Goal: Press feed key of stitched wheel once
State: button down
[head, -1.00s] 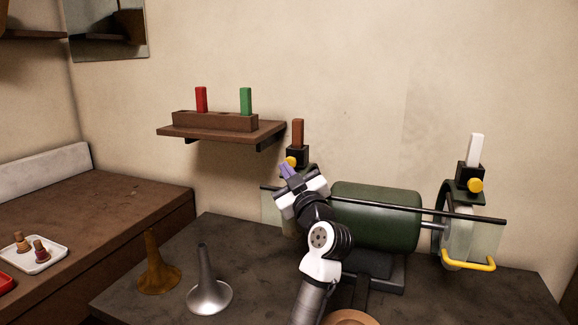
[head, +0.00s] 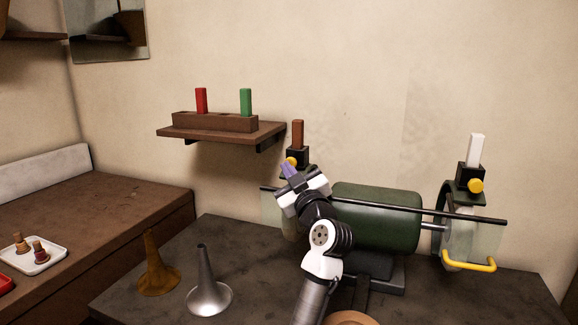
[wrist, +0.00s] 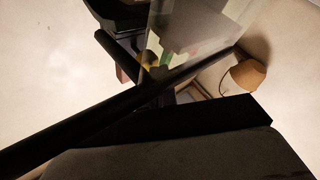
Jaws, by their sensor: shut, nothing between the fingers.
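The green buffing machine (head: 375,215) stands on the dark bench with a unit at each end. The left unit has a black holder (head: 300,154) with a brown bar (head: 298,134) and a yellow key (head: 291,161). The right unit has a white bar (head: 476,149), a yellow key (head: 476,185) and a pale wheel (head: 459,235). The left wheel is mostly hidden behind my gripper; I cannot tell which wheel is stitched. My gripper (head: 289,171) is shut and empty, its purple fingertips just below the left key in the picture. Contact cannot be told.
A black rail (head: 400,204) runs across the machine front, with clear guards at both ends. A yellow handle (head: 470,265) is at right. A brass horn bell (head: 155,270) and silver bell (head: 209,295) stand left. A shelf (head: 220,133) holds red and green bars.

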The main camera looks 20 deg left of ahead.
jog(key=shift+w, duration=0.25)
jog(key=shift+s, duration=0.1)
dwell(0.5)
jog(key=shift+s+b, duration=0.3)
jog(key=shift+s, duration=0.6)
jog(key=shift+s+a+b, duration=0.1)
jog(key=shift+s+b, duration=0.2)
jog(key=shift+s, duration=2.2)
